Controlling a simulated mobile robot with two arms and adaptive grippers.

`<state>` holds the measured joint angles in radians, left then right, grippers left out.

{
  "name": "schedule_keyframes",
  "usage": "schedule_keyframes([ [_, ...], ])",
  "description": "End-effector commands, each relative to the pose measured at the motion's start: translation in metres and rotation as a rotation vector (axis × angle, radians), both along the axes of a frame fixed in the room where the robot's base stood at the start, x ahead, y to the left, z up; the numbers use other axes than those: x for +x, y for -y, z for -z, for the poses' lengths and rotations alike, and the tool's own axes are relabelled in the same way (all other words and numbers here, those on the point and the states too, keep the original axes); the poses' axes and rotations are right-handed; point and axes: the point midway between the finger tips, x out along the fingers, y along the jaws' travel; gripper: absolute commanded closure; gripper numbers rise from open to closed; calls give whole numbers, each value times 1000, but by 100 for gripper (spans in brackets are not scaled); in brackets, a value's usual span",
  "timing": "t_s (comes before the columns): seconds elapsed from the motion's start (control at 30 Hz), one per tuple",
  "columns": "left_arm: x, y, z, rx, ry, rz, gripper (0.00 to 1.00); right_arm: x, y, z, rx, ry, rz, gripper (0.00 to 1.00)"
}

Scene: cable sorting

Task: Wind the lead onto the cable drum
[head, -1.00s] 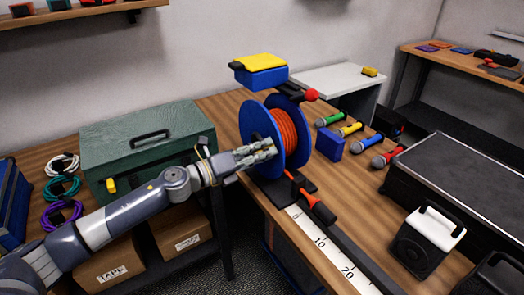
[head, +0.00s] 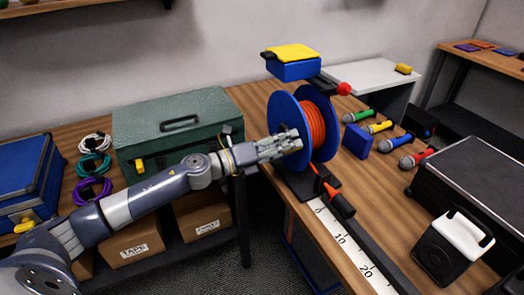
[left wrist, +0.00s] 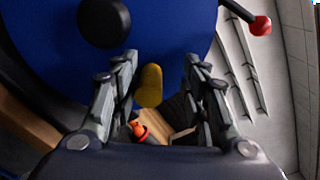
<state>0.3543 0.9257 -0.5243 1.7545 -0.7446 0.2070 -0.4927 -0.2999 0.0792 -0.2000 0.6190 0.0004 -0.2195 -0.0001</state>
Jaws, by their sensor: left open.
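The cable drum has blue flanges (head: 283,104) and orange lead (head: 318,125) wound between them. It stands upright on a black base at the bench edge. The lead's lower stretch runs down to a black-and-orange end piece (head: 340,203) by the ruler strip. My left gripper (head: 292,142) is at the drum's near flange, fingers pointing at it. In the left wrist view the gripper (left wrist: 160,57) is open, with a yellow knob (left wrist: 149,86) between its fingers in front of the blue flange (left wrist: 165,28). Contact cannot be told. My right gripper is not seen.
A ruler strip (head: 345,240) runs along the bench. A red knob (head: 344,89) and a blue-yellow box (head: 291,65) are above the drum. Microphones (head: 393,142), a blue block (head: 357,141) and a black case (head: 475,180) stand right. A green toolbox (head: 170,125) stands left.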

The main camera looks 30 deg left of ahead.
Motion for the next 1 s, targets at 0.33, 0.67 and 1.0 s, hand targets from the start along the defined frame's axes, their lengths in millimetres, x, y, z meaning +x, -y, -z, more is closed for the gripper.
schedule_keyframes([
  [0.33,-37,-29,2,3,-4,0,59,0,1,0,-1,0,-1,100],
  [0.67,-68,-52,2,1,-5,1,59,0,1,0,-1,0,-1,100],
  [1.0,-84,-64,1,2,-3,3,59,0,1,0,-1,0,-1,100],
])
